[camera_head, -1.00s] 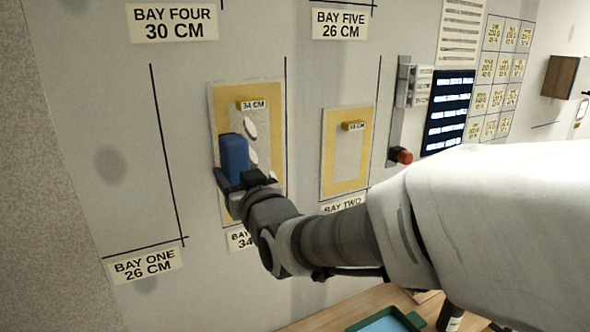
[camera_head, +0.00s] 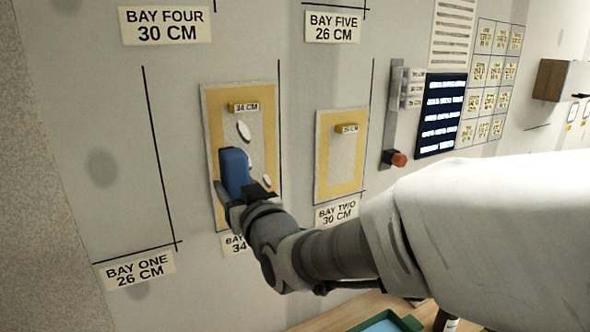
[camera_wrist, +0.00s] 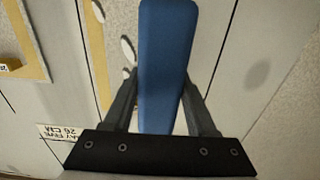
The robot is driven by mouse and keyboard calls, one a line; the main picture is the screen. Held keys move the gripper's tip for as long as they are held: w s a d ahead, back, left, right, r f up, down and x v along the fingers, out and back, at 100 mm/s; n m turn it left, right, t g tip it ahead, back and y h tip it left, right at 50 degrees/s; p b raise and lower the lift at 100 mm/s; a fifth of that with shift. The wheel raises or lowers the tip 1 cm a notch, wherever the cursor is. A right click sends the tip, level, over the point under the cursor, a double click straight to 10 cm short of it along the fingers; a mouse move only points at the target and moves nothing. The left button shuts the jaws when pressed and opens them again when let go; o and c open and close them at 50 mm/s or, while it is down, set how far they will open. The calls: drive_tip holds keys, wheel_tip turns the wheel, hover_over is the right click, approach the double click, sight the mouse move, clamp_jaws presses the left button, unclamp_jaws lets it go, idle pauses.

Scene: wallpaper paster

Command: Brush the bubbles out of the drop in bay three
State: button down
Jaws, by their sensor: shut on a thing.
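The drop (camera_head: 208,105) is a pale speckled panel with a yellow border and a 34 CM tag, hanging on the wall. The label below it is partly hidden, so its bay name cannot be read in full. White oval bubbles (camera_head: 243,131) show on its speckled middle, one beside the brush and one to the lower right. My gripper (camera_head: 240,188) is shut on a blue brush (camera_head: 234,165) in front of the drop's lower left. In the wrist view the brush (camera_wrist: 166,60) stands between the fingers, with bubbles (camera_wrist: 127,50) to its left. Contact with the drop cannot be told.
A smaller yellow-bordered panel (camera_head: 322,150) hangs to the right above the BAY TWO label (camera_head: 337,211). A green-rimmed tray (camera_head: 408,321) lies on the wooden surface below.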

drive_tip(key=d+f, duration=0.1)
drive_tip(key=f, duration=0.1)
drive_tip(key=f+b, duration=0.1)
drive_tip(key=f, duration=0.1)
drive_tip(key=d+f+b, duration=0.1)
drive_tip(key=f, duration=0.2)
drive_tip(key=shift+d, duration=0.35)
drive_tip(key=shift+f+b, duration=0.2)
drive_tip(key=shift+b, duration=0.6)
drive_tip(key=b+x, duration=0.2)
drive_tip(key=x, duration=0.4)
drive_tip(key=shift+a+r, duration=0.15)
drive_tip(key=shift+r, duration=0.05)
drive_tip(key=shift+x, duration=1.35)
idle(0.3)
drive_tip(key=shift+w, duration=0.1)
idle(0.6)
drive_tip(key=shift+w+d, duration=0.5)
drive_tip(key=shift+d, duration=0.35)
drive_tip(key=shift+w+d, duration=0.45)
drive_tip(key=shift+d, duration=0.45)
drive_tip(key=shift+d, duration=0.1)
